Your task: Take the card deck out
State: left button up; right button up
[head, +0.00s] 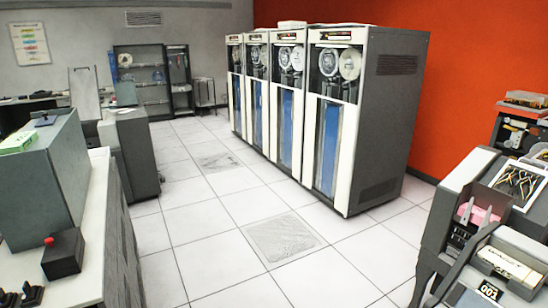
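No card deck can be made out with certainty. A grey card machine (455,212) stands at the right edge, with a small pink piece (478,214) that may be cards in its upper slot. A cream, label-like block (511,264) sits on the machine's lower front part; I cannot tell whether it is cards. Neither of my grippers can be made out in the head view.
Tall tape cabinets (340,120) stand in a row at the centre back. A grey console (45,175) fills the left, with a black box with a red knob (62,252) beside it. The tiled floor (215,255) between is clear.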

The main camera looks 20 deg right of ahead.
aim_at(508, 266)
jog(key=i+z, duration=0.35)
jog(key=i, duration=0.4)
jog(key=i+j+z, duration=0.15)
jog(key=i+z, duration=0.15)
jog(key=i, duration=0.45)
jog(key=i+z, duration=0.35)
jog(key=i+j+z, duration=0.1)
jog(key=i+z, duration=0.25)
jog(key=i+j+z, duration=0.2)
jog(key=i+z, duration=0.25)
jog(key=z, duration=0.25)
jog(key=i+z, duration=0.1)
jog(key=z, duration=0.6)
jog(key=i+j, duration=0.05)
jog(key=j, duration=0.05)
